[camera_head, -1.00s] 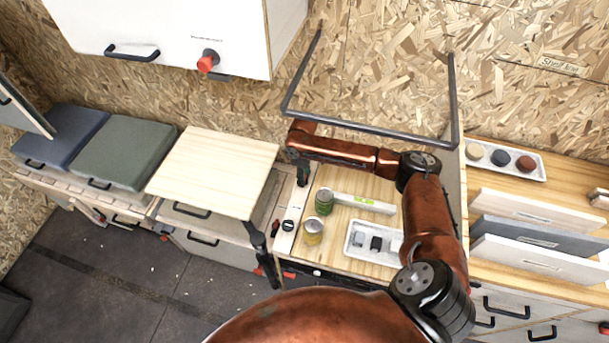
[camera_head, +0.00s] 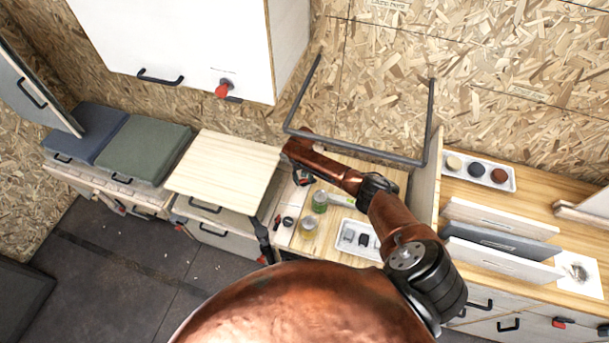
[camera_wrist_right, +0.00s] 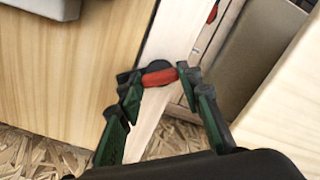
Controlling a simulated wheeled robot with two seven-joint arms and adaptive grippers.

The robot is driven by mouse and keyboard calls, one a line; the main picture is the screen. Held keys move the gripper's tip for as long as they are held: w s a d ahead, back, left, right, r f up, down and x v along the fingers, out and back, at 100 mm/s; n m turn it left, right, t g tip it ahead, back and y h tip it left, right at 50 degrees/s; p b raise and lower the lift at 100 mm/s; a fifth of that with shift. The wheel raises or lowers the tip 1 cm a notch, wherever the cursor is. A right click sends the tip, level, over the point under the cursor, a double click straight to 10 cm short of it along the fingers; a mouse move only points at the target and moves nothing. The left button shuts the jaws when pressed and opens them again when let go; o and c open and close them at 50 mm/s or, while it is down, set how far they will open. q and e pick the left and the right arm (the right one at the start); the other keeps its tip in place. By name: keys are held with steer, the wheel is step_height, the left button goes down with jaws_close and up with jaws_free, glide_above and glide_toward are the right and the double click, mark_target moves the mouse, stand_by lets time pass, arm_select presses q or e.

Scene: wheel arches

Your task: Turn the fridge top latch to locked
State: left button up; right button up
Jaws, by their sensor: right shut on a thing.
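The red latch (camera_wrist_right: 159,77) is a small handle on a round dark base, set on a pale wooden strip in the right wrist view. My right gripper (camera_wrist_right: 160,78) has its green fingers shut on this latch, one fingertip at each end. In the head view my right gripper (camera_head: 302,177) is at the back left corner of the counter, small and partly covered by its own arm. The latch's exact turn against any lock mark cannot be read. My left gripper is not in view.
A green can (camera_head: 320,201), a yellowish can (camera_head: 308,228) and a white tray (camera_head: 352,240) stand on the counter near my right arm. A wooden flap (camera_head: 225,172) lies to the left. A white cabinet (camera_head: 180,40) hangs above.

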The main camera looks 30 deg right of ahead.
mark_target(303, 180)
steer(key=m+p, duration=0.2)
steer(key=m, duration=0.1)
steer(key=shift+r+m+p, duration=0.15)
steer(key=shift+m+p, duration=1.15)
steer(key=shift+m, duration=0.8)
steer(key=shift+w+d, duration=0.1)
steer(key=o, duration=1.2)
steer(key=shift+c, duration=0.2)
step_height(303, 180, up, 12)
